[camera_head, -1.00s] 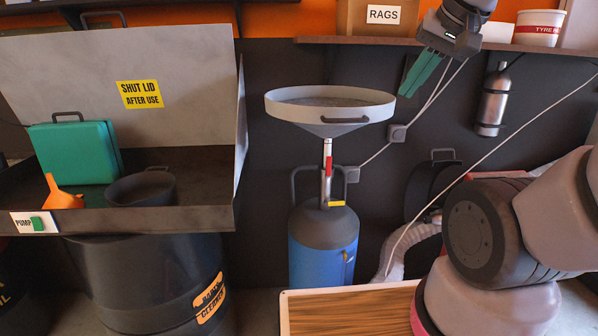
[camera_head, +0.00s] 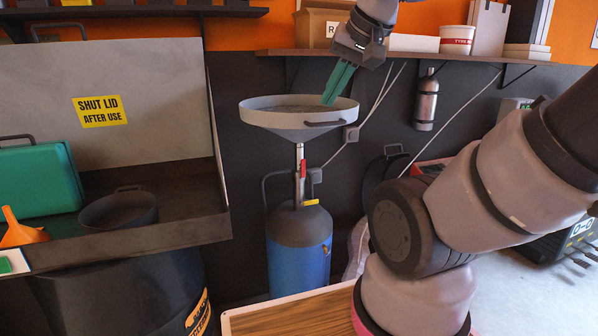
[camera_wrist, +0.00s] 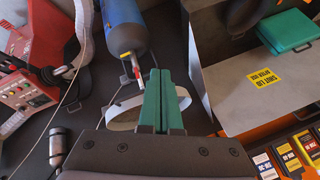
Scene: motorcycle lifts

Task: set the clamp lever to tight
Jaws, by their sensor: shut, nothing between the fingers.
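A red lever (camera_head: 303,168), which looks like the clamp lever, stands upright against the pale post of the oil drainer, below its round pan (camera_head: 262,122). It also shows in the wrist view (camera_wrist: 137,74), just left of my fingertips. Whether it is tight or loose I cannot tell. A yellow piece (camera_head: 311,202) sits lower, at the top of the blue tank (camera_head: 314,264). My gripper (camera_head: 329,101) has green fingers, shut and empty, pointing down at the pan's right side, higher than the lever. In the wrist view my fingers (camera_wrist: 162,72) hide part of the pan.
The wide pan (camera_wrist: 122,115) overhangs the post. A grey wash basin (camera_head: 150,235) with a raised lid stands left. A shelf (camera_head: 400,55) with boxes and a tub runs behind my gripper. A wooden board (camera_head: 290,318) lies low in front.

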